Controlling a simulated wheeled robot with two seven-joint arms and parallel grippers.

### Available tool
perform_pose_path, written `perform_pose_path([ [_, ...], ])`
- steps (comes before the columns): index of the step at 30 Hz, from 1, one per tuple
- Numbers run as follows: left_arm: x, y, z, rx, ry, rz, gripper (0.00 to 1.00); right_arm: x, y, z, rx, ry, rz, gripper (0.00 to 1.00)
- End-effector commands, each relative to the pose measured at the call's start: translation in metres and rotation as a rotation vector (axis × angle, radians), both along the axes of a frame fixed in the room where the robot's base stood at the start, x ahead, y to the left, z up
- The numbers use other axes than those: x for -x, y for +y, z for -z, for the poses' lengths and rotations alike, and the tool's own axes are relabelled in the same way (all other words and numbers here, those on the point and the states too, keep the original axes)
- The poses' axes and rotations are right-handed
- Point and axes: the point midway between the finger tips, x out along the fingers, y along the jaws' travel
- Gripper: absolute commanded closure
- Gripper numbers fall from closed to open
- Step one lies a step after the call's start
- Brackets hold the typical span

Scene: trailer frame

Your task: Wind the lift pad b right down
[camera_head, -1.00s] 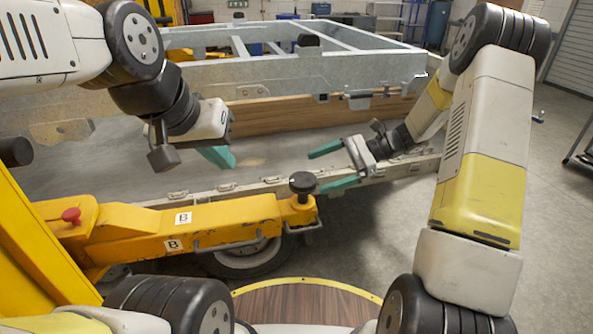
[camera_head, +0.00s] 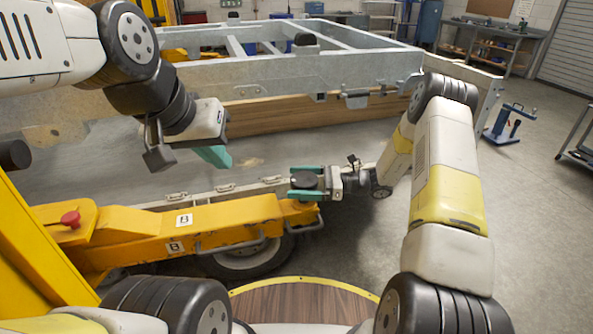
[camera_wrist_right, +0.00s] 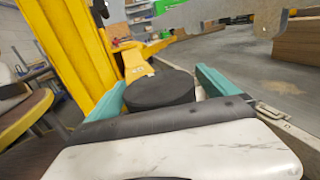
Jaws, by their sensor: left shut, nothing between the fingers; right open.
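The yellow lift arm marked B (camera_head: 230,217) reaches in from the left. Its round black pad (camera_head: 305,181) sits on the arm's right end. My right gripper (camera_head: 305,182) is open, with its teal fingers on either side of the black pad. In the right wrist view the pad (camera_wrist_right: 160,89) lies between the two fingers, and I cannot tell whether they touch it. My left gripper (camera_head: 213,156) is shut and empty, above the grey panel to the upper left of the pad.
A galvanised trailer frame (camera_head: 270,79) with a wooden board (camera_head: 290,116) below it stands behind. A red knob (camera_head: 70,219) is on the yellow lift at left. A wheel (camera_head: 243,260) is under the arm. Open floor (camera_head: 530,200) lies at right.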

Motion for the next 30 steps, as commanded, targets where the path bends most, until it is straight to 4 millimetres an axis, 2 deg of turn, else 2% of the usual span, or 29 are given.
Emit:
perform_pose_path([
  [3, 0.0, 0.0, 0.0, 0.0, 0.0, 0.0, 1.0, 0.0003, 0.0072, 0.0004, 0.001, 0.0, -0.001, 0.02],
  [11, 0.0, 0.0, 0.0, 0.0, 0.0, 0.0, 1.0, 0.0001, 0.0086, 0.0004, 0.001, -0.001, 0.0, 0.02],
  [21, 0.0, 0.0, 0.0, 0.0, 0.0, 0.0, 1.0, 0.0, 0.0084, 0.0003, 0.001, -0.001, 0.0, 0.65],
  [30, 0.0, 0.0, 0.0, 0.0, 0.0, 0.0, 1.0, -0.0006, 0.0082, 0.0, 0.0, 0.001, 0.043, 0.65],
])
